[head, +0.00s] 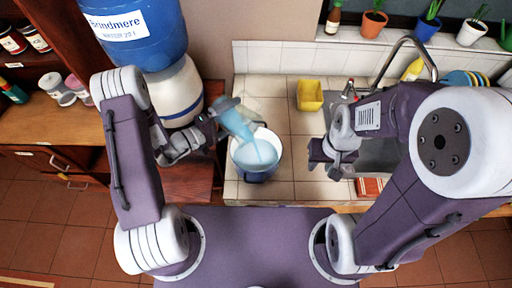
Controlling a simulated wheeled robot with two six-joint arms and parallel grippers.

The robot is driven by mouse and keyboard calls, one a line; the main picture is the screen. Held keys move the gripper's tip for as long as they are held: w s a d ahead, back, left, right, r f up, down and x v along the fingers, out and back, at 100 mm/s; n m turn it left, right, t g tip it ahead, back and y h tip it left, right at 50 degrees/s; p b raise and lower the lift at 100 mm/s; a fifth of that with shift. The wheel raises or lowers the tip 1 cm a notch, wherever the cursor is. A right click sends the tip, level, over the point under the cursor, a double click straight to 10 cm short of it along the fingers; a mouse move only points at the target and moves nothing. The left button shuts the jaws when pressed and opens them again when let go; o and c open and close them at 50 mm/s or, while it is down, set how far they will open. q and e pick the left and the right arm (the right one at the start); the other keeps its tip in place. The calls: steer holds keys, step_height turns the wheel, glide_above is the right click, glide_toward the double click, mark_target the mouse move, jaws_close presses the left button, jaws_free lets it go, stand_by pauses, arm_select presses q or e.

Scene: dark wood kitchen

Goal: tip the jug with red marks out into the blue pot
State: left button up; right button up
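The jug (235,121) looks light blue and see-through, and it is tipped steeply with its mouth down to the right. A pale blue stream runs from it into the blue pot (262,178) on the tiled counter. The pot is white inside and holds pale blue liquid. My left gripper (215,123) is shut on the jug from the left, above the pot's left rim. Red marks on the jug cannot be made out. My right gripper (329,162) is open and empty, right of the pot and apart from it, in front of the sink.
A yellow container (310,95) stands on the tiles behind the pot. The sink tap (408,55) is at the back right. A big blue and white water dispenser (140,30) stands on the left, close to my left arm. Potted plants line the back ledge.

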arm_select(q)
steer(key=shift+s+d+m, duration=0.1)
steer(key=shift+m, duration=0.2)
stand_by(0.4)
steer(key=shift+r+b, duration=0.15)
steer(key=shift+b, duration=0.15)
